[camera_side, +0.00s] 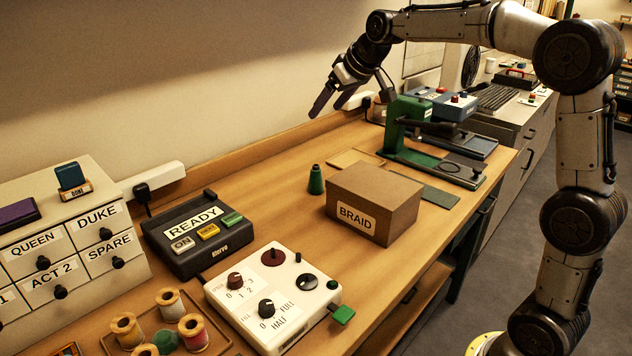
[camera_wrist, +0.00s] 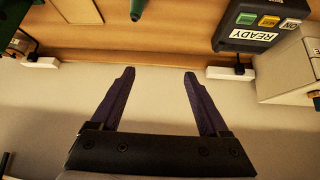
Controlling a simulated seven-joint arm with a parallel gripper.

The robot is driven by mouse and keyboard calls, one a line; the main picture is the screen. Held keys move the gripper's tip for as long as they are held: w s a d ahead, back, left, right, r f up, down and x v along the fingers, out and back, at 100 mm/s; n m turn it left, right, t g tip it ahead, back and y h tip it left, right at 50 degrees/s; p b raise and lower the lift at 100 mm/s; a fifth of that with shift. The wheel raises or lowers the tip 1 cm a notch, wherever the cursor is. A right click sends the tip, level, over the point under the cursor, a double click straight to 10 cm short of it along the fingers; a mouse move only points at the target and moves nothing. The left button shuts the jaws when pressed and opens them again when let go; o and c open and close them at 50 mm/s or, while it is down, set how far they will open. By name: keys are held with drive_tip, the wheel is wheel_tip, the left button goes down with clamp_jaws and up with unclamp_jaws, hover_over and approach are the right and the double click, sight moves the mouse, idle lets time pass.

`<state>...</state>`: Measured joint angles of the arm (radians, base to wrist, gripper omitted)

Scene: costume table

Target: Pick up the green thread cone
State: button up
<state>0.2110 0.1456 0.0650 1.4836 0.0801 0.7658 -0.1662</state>
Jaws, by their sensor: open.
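The green thread cone (camera_side: 316,180) stands upright on the wooden table, just left of the cardboard box, in the side view. In the wrist view, a green tapered thing at the top edge looks like the same cone (camera_wrist: 137,9), partly cut off by the frame. My gripper (camera_side: 332,106) is above the table near the wall, higher than the cone and apart from it. Its two dark fingers (camera_wrist: 158,78) are spread wide in the wrist view with nothing between them.
The BRAID box (camera_side: 374,203) stands right beside the cone. A green press (camera_side: 408,130) is behind it. The READY unit (camera_side: 197,233) and a white control box (camera_side: 272,296) are nearer. A tray with several spools (camera_side: 168,305) sits at front left. Bare table lies left of the cone.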

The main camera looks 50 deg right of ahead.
drive_tip(key=w+d+f+m+g, duration=0.1)
drive_tip(key=w+d+f, duration=0.5)
drive_tip(key=f, duration=0.3)
drive_tip(key=g, duration=0.1)
approach(317, 166)
drive_tip(key=x, duration=0.5)
drive_tip(key=shift+x, duration=3.15)
drive_tip(key=shift+d, duration=0.1)
clamp_jaws()
